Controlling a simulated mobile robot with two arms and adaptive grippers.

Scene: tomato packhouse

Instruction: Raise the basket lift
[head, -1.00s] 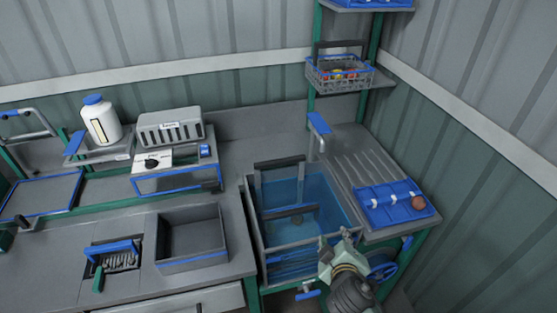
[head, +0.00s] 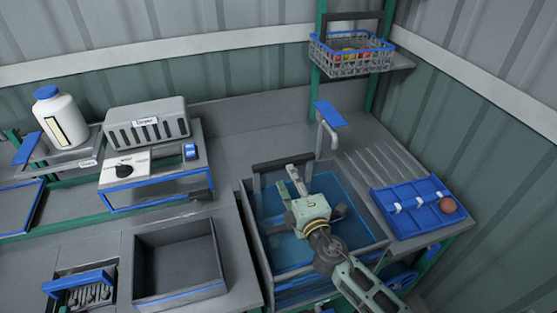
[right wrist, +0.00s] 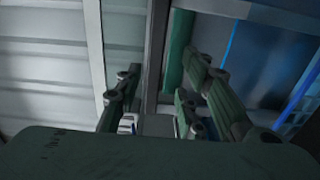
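The wash tank (head: 262,262) holds blue water. A frame that looks like the basket lift stands at its back, with a dark crossbar (head: 283,162) on pale posts. The lower dark bar is hidden or unclear behind my arm. My right gripper (head: 315,188) hangs over the tank, in front of the crossbar. In the right wrist view its two fingers (right wrist: 160,95) are apart, with a grey upright (right wrist: 153,60) showing between and beyond them. I cannot tell whether it touches the lift. My left gripper is not in view.
A basket of produce (head: 351,60) sits on the shelf above. A tap (head: 327,138) stands behind the tank. A blue tray with a round brown item (head: 447,206) lies on the drainer at right. An empty grey bin (head: 180,259) is left of the tank.

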